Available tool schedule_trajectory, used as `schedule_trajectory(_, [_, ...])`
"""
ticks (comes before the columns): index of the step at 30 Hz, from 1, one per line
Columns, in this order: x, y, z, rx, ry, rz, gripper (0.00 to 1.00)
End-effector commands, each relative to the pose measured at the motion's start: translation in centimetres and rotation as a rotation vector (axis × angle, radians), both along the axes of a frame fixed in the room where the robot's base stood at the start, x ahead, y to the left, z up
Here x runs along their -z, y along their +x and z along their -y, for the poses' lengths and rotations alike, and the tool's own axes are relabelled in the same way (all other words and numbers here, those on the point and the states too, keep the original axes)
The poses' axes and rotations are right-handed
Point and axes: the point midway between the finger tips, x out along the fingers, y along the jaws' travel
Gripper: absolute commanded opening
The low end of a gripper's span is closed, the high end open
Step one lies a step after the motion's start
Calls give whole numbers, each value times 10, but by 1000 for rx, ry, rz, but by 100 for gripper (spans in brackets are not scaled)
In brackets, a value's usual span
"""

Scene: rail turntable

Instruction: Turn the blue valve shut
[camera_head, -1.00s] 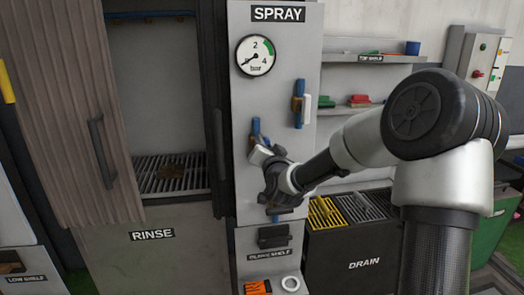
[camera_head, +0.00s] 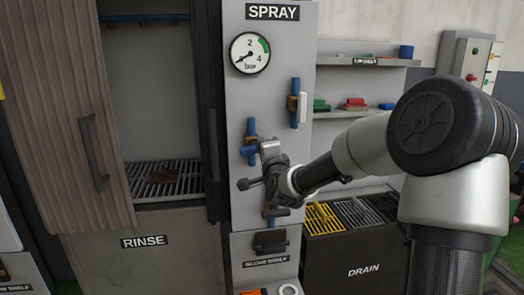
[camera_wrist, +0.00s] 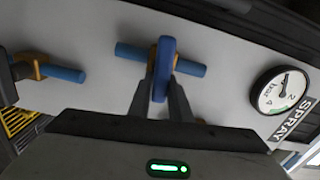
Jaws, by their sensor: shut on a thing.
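The blue valve has a blue lever (camera_wrist: 163,66) mounted on a blue vertical pipe (camera_head: 251,127) on the grey SPRAY panel. My gripper (camera_wrist: 160,92) is shut on the lever, one finger on each side of it. In the wrist view the lever lies across the pipe (camera_wrist: 193,69), roughly at a right angle. In the head view the blue lever (camera_head: 248,150) sticks out left of the pipe, and my gripper (camera_head: 265,149) hides its right part.
A white-handled valve (camera_head: 301,106) sits up and right on the panel. A dark-handled valve (camera_head: 276,213) sits below my gripper. The pressure gauge (camera_head: 249,53) is above, its needle low on the left. A drain bin (camera_head: 350,255) stands to the right.

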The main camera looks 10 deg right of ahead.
Motion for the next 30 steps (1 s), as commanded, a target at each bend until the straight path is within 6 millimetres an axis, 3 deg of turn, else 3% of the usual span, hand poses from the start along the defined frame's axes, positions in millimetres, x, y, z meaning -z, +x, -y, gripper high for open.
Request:
schedule_trajectory(9, [4,0,-1,-3,110,-3,0])
schedule_trajectory(25, [4,0,-2,-4,129,-3,0])
schedule_trajectory(26, [4,0,-2,-4,129,-3,23])
schedule_trajectory(28, [4,0,-2,-3,128,-2,35])
schedule_trajectory(30, [4,0,-1,-3,128,-2,36])
